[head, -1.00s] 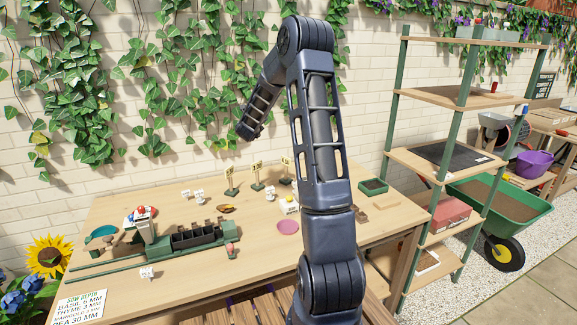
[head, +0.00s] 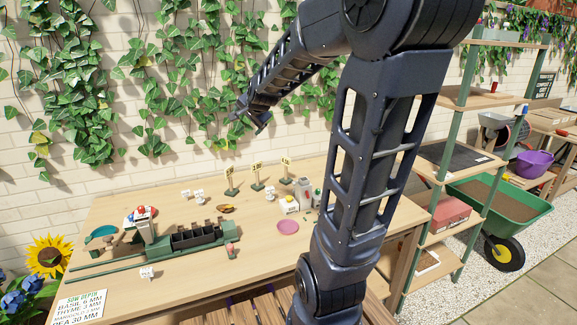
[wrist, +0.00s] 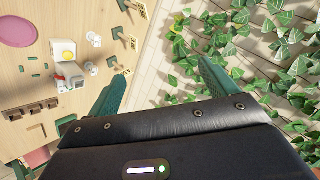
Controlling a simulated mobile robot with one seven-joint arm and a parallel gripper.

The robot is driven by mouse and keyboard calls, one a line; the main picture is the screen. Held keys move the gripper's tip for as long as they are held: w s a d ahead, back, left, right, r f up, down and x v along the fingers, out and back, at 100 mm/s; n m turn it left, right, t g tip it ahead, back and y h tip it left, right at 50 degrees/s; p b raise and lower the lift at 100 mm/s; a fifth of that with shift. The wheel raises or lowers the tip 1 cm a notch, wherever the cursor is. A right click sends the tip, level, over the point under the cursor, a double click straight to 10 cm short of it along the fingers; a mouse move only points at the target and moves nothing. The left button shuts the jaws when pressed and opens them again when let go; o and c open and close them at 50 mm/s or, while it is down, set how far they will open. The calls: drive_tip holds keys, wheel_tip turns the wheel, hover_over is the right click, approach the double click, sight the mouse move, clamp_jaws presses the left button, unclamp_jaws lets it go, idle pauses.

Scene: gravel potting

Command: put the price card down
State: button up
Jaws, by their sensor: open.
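Three small yellow price cards on dark green stands are upright along the back of the table: the left one (head: 230,181), the middle one (head: 257,176) and the right one (head: 286,170). Their lettering is too small to read. My gripper (head: 250,117) is raised in front of the ivy wall, above and behind the cards, apart from them. In the wrist view its two green fingers are spread wide with nothing between them (wrist: 165,88). Cards and stands also show there at the table's edge, left of the fingers.
A green seed tool with dark cells (head: 197,236) lies on the table (head: 200,280). A pink saucer (head: 287,227), a white box (head: 289,206) and several small white pieces stand around it. A shelf rack (head: 465,150) is at the right.

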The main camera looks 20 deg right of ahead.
drive_tip(key=s+d+f+n+g, duration=0.1)
drive_tip(key=s+n, duration=0.4)
drive_tip(key=s, duration=0.9)
drive_tip(key=s+d+f+n+g, duration=0.2)
drive_tip(key=s+f+n+g, duration=0.2)
drive_tip(key=s, duration=1)
drive_tip(key=shift+d+n+g+h, duration=0.15)
drive_tip(key=shift+n+g+h, duration=0.2)
drive_tip(key=shift+n, duration=0.45)
